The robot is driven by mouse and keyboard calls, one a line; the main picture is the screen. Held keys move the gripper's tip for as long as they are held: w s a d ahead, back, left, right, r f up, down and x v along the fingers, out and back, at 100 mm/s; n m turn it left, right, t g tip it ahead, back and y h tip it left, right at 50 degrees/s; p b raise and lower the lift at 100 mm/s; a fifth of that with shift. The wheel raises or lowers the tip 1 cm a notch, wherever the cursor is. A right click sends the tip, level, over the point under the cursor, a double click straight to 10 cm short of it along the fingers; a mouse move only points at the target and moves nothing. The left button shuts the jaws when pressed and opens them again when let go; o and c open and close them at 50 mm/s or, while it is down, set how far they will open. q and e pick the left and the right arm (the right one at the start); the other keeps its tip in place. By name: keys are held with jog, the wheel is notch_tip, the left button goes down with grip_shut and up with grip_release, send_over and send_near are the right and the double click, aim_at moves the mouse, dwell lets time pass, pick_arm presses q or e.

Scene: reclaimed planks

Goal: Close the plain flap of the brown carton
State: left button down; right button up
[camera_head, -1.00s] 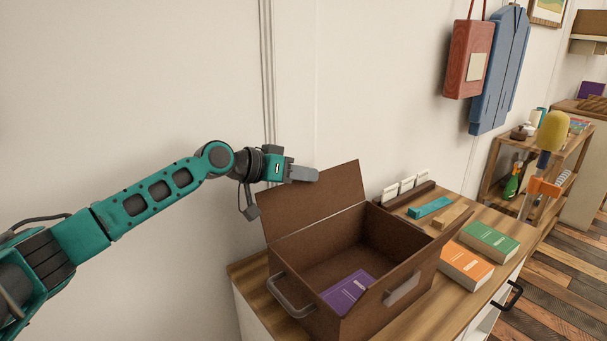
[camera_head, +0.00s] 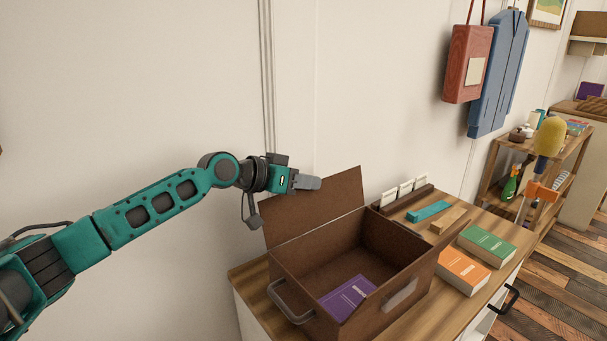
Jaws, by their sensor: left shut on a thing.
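The brown carton (camera_head: 388,317) stands open on a wooden-topped cabinet, with a purple book (camera_head: 347,297) inside. Its plain flap (camera_head: 325,211) stands up along the back left side, beside the wall. My left gripper (camera_head: 306,183) is shut on the flap's upper edge, left of the flap's top right corner. The gripper's fingers cover part of that edge. My right gripper is not in view.
Orange (camera_head: 463,272) and green (camera_head: 487,245) books lie right of the carton. A card holder (camera_head: 407,197), a teal block (camera_head: 428,211) and a wooden block (camera_head: 448,220) lie behind. A wall (camera_head: 130,90) rises behind the carton. A metal handle (camera_head: 287,303) juts from its left side.

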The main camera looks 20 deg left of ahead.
pick_arm(q)
jog(key=shift+s+d+r+m+p, duration=0.4)
jog(key=shift+d+r+m+p, duration=0.15)
jog(key=shift+p, duration=0.7)
jog(key=shift+s+d+f+m+t+y+p, duration=0.15)
jog(key=shift+s+d+m+t+y+p, duration=0.1)
jog(key=shift+s+d+m+y+p, duration=0.3)
jog(key=shift+s+d+f+m+t+y+p, duration=0.15)
jog(key=shift+d+f+m+t+y+p, duration=0.2)
jog(key=shift+d+p, duration=0.35)
jog(key=shift+s+d+m+t+y+p, duration=0.1)
jog(key=shift+s+d+m+y+p, duration=0.25)
jog(key=shift+d+m+p, duration=0.25)
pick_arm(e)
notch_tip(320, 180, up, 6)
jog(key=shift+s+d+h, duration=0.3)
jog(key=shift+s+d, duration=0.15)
pick_arm(q)
jog(key=c, duration=1.3)
grip_release()
jog(key=shift+c, duration=0.2)
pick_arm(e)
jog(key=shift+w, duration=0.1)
